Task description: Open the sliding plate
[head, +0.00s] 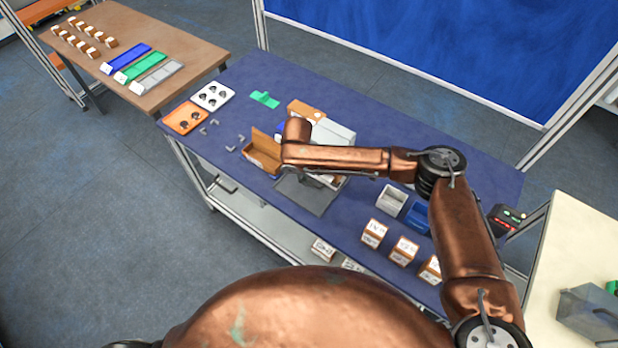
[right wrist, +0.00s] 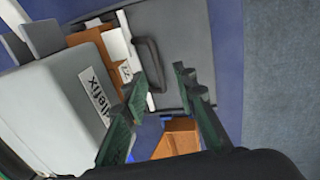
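The sliding plate looks to be the flat grey plate (head: 303,196) on the blue table, partly under my right arm in the head view. In the right wrist view the grey plate (right wrist: 200,45) fills the top middle, with a dark bar-shaped handle (right wrist: 147,62) near its left side. My right gripper (right wrist: 161,75) has its two green fingers apart, with the handle just beyond the fingertips and nothing held between them. Contact with the handle cannot be told. The arm mostly hides this gripper in the head view. My left gripper is out of both views.
A light grey machine housing (right wrist: 50,110) with a printed label stands left of the fingers. An open orange-brown box (head: 262,152) sits left of the plate. Grey (head: 391,201) and blue (head: 417,216) bins and several labelled boxes (head: 374,233) stand to the right.

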